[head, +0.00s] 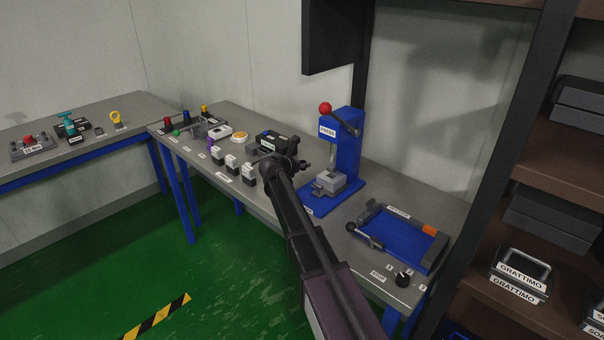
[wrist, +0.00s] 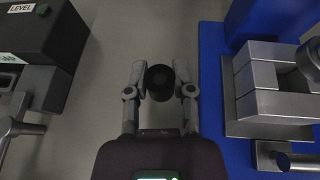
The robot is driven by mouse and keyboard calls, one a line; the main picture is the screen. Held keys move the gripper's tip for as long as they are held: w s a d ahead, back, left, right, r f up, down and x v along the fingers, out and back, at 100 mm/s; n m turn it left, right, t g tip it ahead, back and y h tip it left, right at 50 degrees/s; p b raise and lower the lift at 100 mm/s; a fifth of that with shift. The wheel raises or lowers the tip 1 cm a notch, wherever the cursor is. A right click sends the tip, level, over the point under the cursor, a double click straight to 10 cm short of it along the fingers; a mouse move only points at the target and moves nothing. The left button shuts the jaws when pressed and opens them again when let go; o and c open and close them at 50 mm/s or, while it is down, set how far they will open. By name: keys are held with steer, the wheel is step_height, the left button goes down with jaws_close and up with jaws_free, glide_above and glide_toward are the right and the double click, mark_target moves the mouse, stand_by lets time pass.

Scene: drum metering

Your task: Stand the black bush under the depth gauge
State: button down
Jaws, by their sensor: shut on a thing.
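The black bush (wrist: 159,83) is a short dark cylinder between the fingertips of my gripper (wrist: 160,78) in the wrist view, with grey bench top beyond it. My gripper is shut on it. In the head view my gripper (head: 303,163) is over the bench, between the black box and the blue press; the bush is too dark and small to tell from the fingers there. I cannot make out for sure which fixture is the depth gauge.
The blue press (head: 345,148) stands close on the right; its blue base and grey vise (wrist: 270,90) show in the wrist view. A black box labelled LEVEL (wrist: 50,40) is on the left. Several white-topped blocks (head: 232,162) line the front edge. A blue tray (head: 396,241) lies farther right.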

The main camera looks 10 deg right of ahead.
mark_target(302, 169)
steer(key=shift+f, duration=0.1)
stand_by(0.3)
steer(key=shift+f+b, duration=1.7)
steer(key=shift+b, duration=0.05)
steer(key=shift+f, duration=0.2)
steer(key=shift+c, duration=2.4)
jaws_free()
steer(key=shift+r, duration=0.1)
steer(key=shift+r, duration=0.15)
steer(key=shift+s+a+r, duration=0.1)
steer(key=shift+s+r, duration=0.05)
steer(key=p+v, duration=0.4)
steer(key=v, duration=0.7)
steer(key=shift+s+a+p, duration=0.2)
steer(key=shift+a+p, duration=0.05)
steer(key=shift+p, duration=0.05)
